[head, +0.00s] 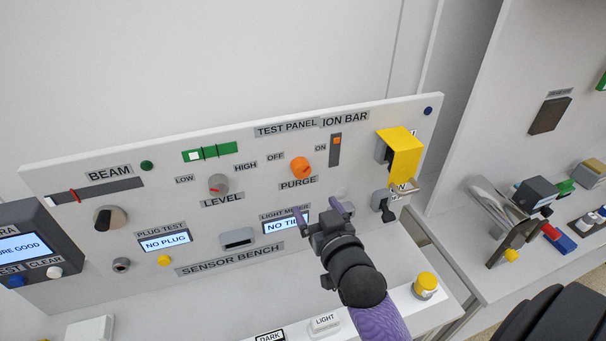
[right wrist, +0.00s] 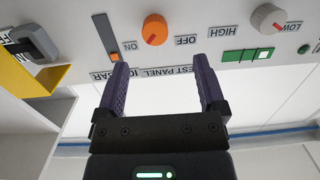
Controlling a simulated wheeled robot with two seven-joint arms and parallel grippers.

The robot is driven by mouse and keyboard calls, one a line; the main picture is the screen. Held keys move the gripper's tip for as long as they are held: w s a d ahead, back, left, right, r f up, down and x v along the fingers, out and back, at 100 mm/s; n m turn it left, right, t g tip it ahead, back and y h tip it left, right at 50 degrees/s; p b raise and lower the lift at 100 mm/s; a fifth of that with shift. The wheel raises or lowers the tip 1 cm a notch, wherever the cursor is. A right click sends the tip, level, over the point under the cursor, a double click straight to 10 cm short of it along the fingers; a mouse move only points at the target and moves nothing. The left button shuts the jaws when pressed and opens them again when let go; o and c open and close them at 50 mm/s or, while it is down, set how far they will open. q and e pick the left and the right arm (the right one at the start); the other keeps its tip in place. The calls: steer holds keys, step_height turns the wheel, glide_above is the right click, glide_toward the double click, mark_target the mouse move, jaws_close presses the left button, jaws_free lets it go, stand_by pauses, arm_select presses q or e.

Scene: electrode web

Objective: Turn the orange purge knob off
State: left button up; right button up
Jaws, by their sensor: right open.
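The orange purge knob (head: 300,167) is on the upright white panel, above the PURGE label, with OFF at its upper left and ON at its upper right. In the right wrist view, which is upside down, the knob (right wrist: 155,28) has a red mark that seems to lean toward the ON label (right wrist: 130,46); OFF (right wrist: 186,40) is on its other side. My right gripper (head: 320,210) is open and empty, below the knob and in front of the panel. Its two purple fingers (right wrist: 162,68) are apart and do not touch the knob. My left gripper is out of view.
The grey level knob (head: 218,184) is left of the purge knob. An orange-marked slide (head: 336,149) and a yellow guard (head: 401,155) are to its right. The light meter screen (head: 285,223) is partly behind my right gripper. A yellow-capped jar (head: 426,284) stands on the bench.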

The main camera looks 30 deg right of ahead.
mark_target(303, 171)
steer(key=shift+t+h, duration=0.4)
steer(key=x, duration=0.7)
steer(key=r+x, duration=0.1)
steer(key=x, duration=0.2)
steer(key=shift+w+d, duration=0.2)
steer(key=shift+d, duration=0.1)
jaws_close()
